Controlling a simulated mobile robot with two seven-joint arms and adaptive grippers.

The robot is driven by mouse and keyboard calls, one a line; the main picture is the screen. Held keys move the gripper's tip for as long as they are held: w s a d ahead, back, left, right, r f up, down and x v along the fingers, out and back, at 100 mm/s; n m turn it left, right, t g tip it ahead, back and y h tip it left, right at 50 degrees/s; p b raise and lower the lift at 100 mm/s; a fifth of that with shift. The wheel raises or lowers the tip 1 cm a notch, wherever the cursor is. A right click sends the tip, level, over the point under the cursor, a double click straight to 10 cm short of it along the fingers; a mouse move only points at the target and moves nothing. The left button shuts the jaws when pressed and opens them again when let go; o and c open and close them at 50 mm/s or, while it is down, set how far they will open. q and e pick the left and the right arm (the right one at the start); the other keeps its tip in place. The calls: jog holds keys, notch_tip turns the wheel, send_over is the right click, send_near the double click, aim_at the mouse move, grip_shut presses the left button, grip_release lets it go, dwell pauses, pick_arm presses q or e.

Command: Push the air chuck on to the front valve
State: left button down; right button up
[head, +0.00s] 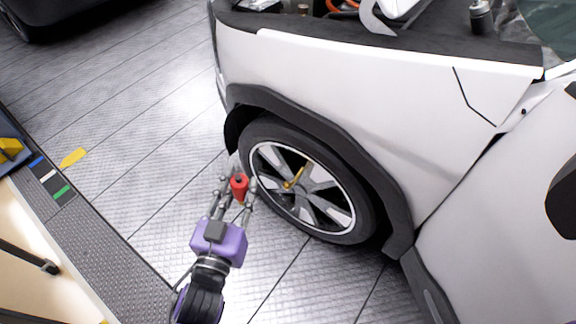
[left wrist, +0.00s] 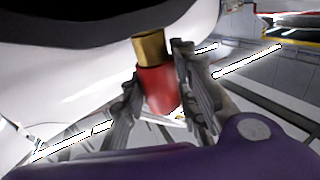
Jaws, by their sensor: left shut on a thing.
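My left gripper (head: 239,184) is shut on the air chuck (head: 239,188), a red body. In the left wrist view the chuck has a red body (left wrist: 159,90) and a brass end (left wrist: 150,48) pointing up and away from the fingers (left wrist: 158,95). In the head view the gripper is just left of the front wheel (head: 310,188). A yellow stem-like piece (head: 294,178) stands on the wheel's face near the hub; I cannot tell for sure that it is the front valve. The chuck appears apart from it.
The white car body (head: 350,90) with its dark wheel arch (head: 320,120) rises above the wheel. A bench (head: 30,250) with a dark edge strip stands at the left. A yellow patch (head: 73,157) lies on the tiled floor (head: 140,130), which is open between bench and car.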

pick_arm(q)
jog(key=w+d+f+m+h+b, duration=0.1)
jog(key=w+d+f+h+b, duration=0.1)
jog(key=w+d+f+b, duration=0.3)
jog(key=w+d+f+m+g+h+b, duration=0.1)
jog(key=w+d+f+b, duration=0.3)
jog(key=w+f+b, duration=1)
jog(key=w+m+h+b, duration=0.1)
jog(key=w, duration=0.2)
jog(key=shift+w+d+f+g+b, duration=0.15)
jog(key=shift+d+f+g+b, duration=0.05)
jog(key=shift+d+g+b, duration=0.15)
pick_arm(e)
notch_tip(320, 180, down, 18)
jog(key=w, duration=0.2)
jog(key=shift+d+f, duration=0.15)
jog(key=shift+d, duration=0.2)
jog(key=shift+s, duration=0.25)
pick_arm(q)
jog(key=shift+f+b, duration=1.15)
jog(key=shift+f, duration=1.8)
pick_arm(e)
jog(key=f, duration=0.2)
jog(key=shift+s+a+f+g, duration=0.1)
jog(key=shift+s+f+g, duration=0.2)
jog(key=shift+f, duration=0.1)
